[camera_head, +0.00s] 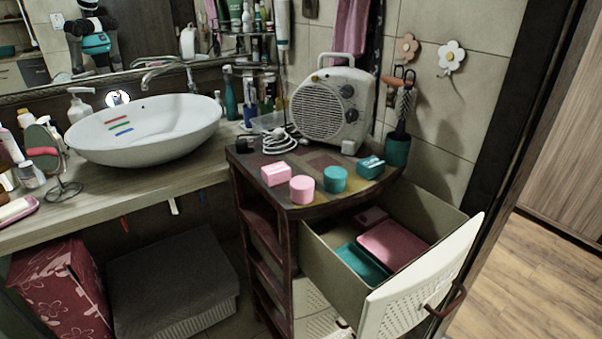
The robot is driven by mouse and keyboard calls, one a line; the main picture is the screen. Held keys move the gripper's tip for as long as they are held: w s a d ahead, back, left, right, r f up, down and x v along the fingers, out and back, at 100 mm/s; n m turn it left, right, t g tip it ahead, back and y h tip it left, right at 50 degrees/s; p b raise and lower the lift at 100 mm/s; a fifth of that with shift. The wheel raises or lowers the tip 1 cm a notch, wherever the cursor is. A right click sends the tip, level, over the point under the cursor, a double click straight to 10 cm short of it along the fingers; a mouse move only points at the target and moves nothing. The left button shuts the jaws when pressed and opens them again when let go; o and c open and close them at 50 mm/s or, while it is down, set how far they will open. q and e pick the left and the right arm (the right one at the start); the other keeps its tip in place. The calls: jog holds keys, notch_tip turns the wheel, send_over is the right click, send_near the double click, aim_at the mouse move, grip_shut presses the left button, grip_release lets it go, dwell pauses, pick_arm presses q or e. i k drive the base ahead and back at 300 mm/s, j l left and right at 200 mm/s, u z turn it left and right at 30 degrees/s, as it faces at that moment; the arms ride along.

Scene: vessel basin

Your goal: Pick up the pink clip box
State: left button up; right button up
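Two small pink containers stand on top of the dark cabinet (290,211): a rectangular pink box (277,174) and, to its right and nearer, a round pink box (302,189). A larger flat pink box (393,244) and a smaller pink item (372,216) lie in the open drawer (325,262). No label shows which pink one is the clip box; the rectangular one on the cabinet top looks most like it. Neither of my grippers is in view.
A round teal box (335,179) and a rectangular teal box (370,167) stand right of the pink ones. A fan heater (331,110) and its white cable (280,141) are behind. The open drawer juts out in front, holding a teal tray (361,264). A basin (145,130) is left.

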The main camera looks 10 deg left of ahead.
aim_at(273, 174)
jog(key=j+z, duration=0.2)
jog(key=z, duration=0.2)
jog(key=i+j+z, duration=0.1)
jog(key=j+z, duration=0.15)
jog(key=z, duration=0.15)
jog(key=j+z, duration=0.25)
jog(key=z, duration=0.15)
jog(key=j+z, duration=0.25)
jog(key=z, duration=0.15)
